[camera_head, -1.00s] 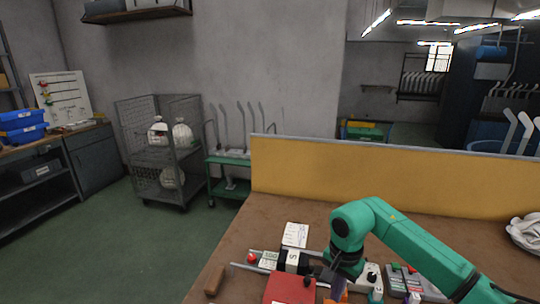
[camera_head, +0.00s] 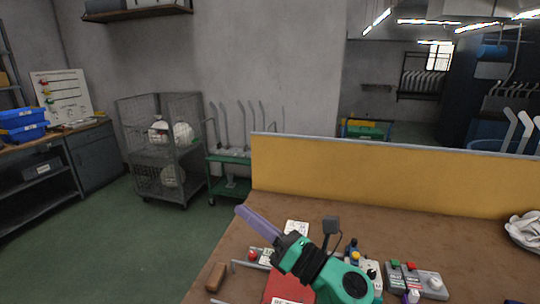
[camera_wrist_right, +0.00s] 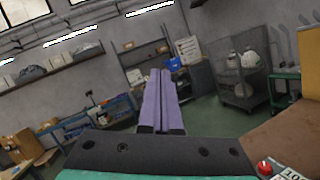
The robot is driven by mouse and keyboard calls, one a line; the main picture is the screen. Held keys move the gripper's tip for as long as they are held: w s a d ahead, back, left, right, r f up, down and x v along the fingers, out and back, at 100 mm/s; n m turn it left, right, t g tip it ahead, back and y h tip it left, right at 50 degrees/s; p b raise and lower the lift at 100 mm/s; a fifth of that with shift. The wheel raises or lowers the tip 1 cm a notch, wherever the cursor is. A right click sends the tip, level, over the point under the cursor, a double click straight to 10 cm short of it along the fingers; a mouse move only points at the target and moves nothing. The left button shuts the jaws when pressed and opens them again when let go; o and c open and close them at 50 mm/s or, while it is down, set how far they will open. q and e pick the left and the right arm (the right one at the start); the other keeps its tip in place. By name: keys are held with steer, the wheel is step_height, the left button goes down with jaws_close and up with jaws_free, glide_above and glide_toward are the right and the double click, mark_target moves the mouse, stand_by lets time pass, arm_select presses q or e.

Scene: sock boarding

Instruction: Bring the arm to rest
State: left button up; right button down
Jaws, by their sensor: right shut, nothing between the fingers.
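My right gripper (camera_head: 258,223) is raised over the left part of the brown table (camera_head: 390,222), with its purple fingers pointing up and to the left. The fingers also fill the middle of the right wrist view (camera_wrist_right: 162,100). They lie side by side, shut, with nothing between them. The green arm behind them hides part of the tabletop. My left gripper does not show in the head view.
A red box (camera_head: 285,289), a brown-handled tool (camera_head: 216,277) and a grey control box with buttons (camera_head: 418,281) are on the table. A yellow panel (camera_head: 390,178) closes its back. A wire cage trolley (camera_head: 162,150) stands beyond open green floor.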

steer(key=w+d+f+m+t+h, duration=0.2)
steer(key=d+f+m+h, duration=0.55)
steer(key=m, duration=0.65)
steer(key=w+d+f+m+t+h, duration=0.2)
steer(key=d+f+m+t+h, duration=0.15)
steer(key=d+m+h, duration=0.75)
steer(key=s+d+f+m+g, duration=0.4)
steer(key=s+f+m, duration=0.1)
steer(key=f, duration=0.2)
steer(key=s+d+f+m+g, duration=0.4)
steer(key=f+m, duration=0.1)
steer(key=f, duration=0.2)
steer(key=s+f+m+g+y, duration=0.1)
steer(key=s+f+m+g, duration=0.45)
steer(key=s, duration=0.75)
steer(key=s+f+n+g, duration=0.1)
steer(key=s+f, duration=0.1)
steer(key=f, duration=1.2)
steer(key=s+f+g, duration=0.1)
steer(key=s+f, duration=0.1)
steer(key=f, duration=1.1)
steer(key=s+d+f, duration=0.1)
steer(key=s+f, duration=0.5)
steer(key=s, duration=0.2)
steer(key=s+d+f+g, duration=0.1)
steer(key=s+d+f, duration=0.1)
steer(key=s+f, duration=0.5)
steer(key=shift+s+d+f, duration=0.15)
steer(key=shift+s+d, duration=0.15)
steer(key=shift+s, duration=0.05)
